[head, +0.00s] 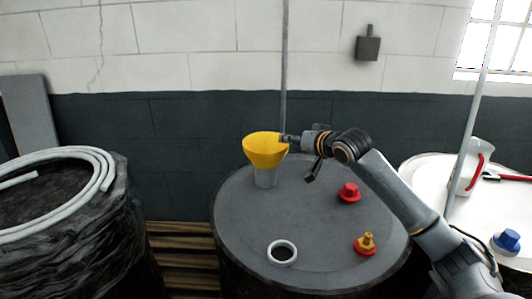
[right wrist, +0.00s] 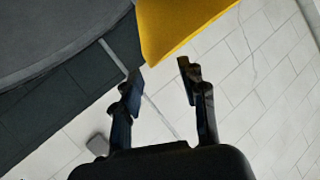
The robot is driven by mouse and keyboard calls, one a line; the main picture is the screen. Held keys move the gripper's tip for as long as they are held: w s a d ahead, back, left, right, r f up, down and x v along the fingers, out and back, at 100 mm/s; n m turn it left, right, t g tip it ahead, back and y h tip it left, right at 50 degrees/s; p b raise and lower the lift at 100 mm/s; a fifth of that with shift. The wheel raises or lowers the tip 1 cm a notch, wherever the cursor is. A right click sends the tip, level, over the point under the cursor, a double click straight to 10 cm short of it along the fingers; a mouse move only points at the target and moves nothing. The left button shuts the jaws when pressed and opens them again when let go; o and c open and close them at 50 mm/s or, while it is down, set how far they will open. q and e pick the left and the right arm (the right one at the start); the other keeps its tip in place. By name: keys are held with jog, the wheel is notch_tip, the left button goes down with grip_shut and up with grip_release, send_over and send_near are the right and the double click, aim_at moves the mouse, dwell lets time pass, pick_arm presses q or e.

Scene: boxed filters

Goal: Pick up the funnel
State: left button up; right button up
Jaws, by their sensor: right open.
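The yellow funnel (head: 264,150) stands upright on the dark drum in the middle, its narrow lower end in a grey neck (head: 266,178). My right gripper (head: 285,139) reaches in from the right and is at the right side of the funnel's rim. In the right wrist view, the funnel (right wrist: 180,25) shows at the top, just beyond the fingertips of my right gripper (right wrist: 158,80). The two fingers are apart with nothing held between them. Whether a finger touches the rim cannot be told. My left gripper is not in view.
The drum top (head: 235,215) also bears a red cap (head: 349,192), a red and yellow fitting (head: 366,244) and a white ring (head: 282,252). A wrapped drum with a hose (head: 105,170) stands left. A white drum with a jug (head: 474,165) stands right.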

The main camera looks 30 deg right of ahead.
aim_at(277, 139)
jog(key=x, duration=0.3)
jog(key=shift+p+x, duration=0.75)
jog(key=shift+x, duration=0.05)
jog(key=p+x, duration=0.1)
jog(key=x, duration=0.2)
jog(key=shift+w+d, duration=0.1)
jog(key=shift+w, duration=0.15)
jog(key=shift+w+f, duration=0.25)
jog(key=shift+w, duration=0.05)
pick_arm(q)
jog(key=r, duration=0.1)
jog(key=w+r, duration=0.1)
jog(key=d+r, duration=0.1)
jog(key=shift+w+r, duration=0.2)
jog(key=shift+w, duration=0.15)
pick_arm(e)
jog(key=shift+s, duration=0.1)
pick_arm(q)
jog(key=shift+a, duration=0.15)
pick_arm(e)
grip_shut()
